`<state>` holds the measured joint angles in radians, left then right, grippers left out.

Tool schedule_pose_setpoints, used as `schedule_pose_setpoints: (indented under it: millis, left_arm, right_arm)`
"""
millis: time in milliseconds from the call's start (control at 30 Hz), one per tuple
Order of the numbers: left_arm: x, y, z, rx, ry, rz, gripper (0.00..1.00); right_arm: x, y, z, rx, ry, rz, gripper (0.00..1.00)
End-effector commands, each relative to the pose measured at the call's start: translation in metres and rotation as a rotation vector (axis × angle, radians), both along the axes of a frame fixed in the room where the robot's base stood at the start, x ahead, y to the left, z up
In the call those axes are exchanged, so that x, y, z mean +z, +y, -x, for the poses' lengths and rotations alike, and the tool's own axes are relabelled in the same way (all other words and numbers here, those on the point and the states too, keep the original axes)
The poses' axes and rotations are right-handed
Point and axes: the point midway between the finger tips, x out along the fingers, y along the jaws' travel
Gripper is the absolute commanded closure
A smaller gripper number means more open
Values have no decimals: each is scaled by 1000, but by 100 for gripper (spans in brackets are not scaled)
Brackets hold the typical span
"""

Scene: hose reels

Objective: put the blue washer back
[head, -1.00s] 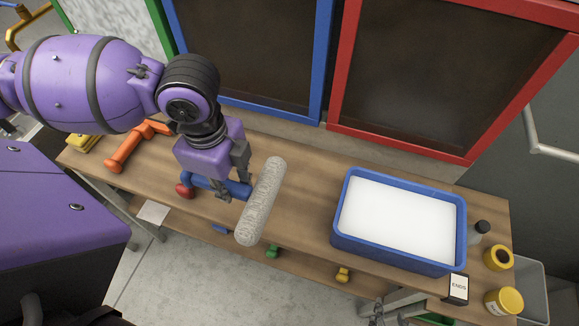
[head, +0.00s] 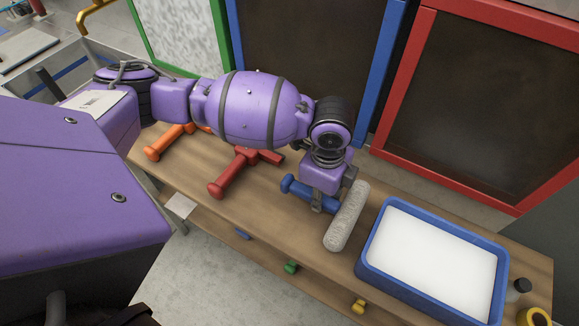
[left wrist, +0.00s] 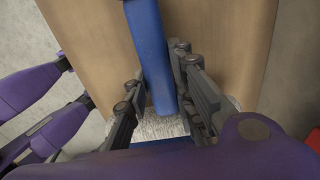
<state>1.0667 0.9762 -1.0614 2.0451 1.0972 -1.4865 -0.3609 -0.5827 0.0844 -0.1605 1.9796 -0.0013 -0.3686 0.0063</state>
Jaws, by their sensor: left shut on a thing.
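The blue washer has a blue handle (head: 296,188) and a pale, fuzzy sleeve (head: 347,215). My left gripper (head: 322,200) is shut on its blue handle, over the right half of the wooden bench (head: 235,210) and left of the blue tray (head: 364,268). In the left wrist view the blue handle (left wrist: 147,45) runs between the dark fingers, and part of the fuzzy sleeve (left wrist: 163,126) shows below. I cannot tell how high the washer is above the bench. My right gripper is not in view.
A red-handled tool (head: 235,172) and an orange-handled tool (head: 168,142) lie left of the washer. The blue tray holds something white. A dark-capped bottle (head: 519,289) stands to its right. Blue-, red- and green-framed panels stand behind the bench.

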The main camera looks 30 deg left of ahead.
Motion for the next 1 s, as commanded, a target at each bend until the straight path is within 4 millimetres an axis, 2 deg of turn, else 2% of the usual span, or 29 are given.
schedule_pose_setpoints:
  millis: [33,133,533,567,667,1000]
  left_arm:
    - [-10,1,1,1,4,-2,100]
    - [-23,1,1,0,2,-2,100]
    - [-28,1,0,-1,0,-1,100]
    - [-27,1,0,-1,0,-2,73]
    - [-27,1,0,-1,0,-2,60]
    - [-26,1,0,-1,-1,-2,58]
  right_arm:
    - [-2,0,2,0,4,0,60]
    - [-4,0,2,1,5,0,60]
    - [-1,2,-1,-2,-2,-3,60]
    - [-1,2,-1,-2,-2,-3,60]
    - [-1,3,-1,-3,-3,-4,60]
    - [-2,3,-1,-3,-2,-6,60]
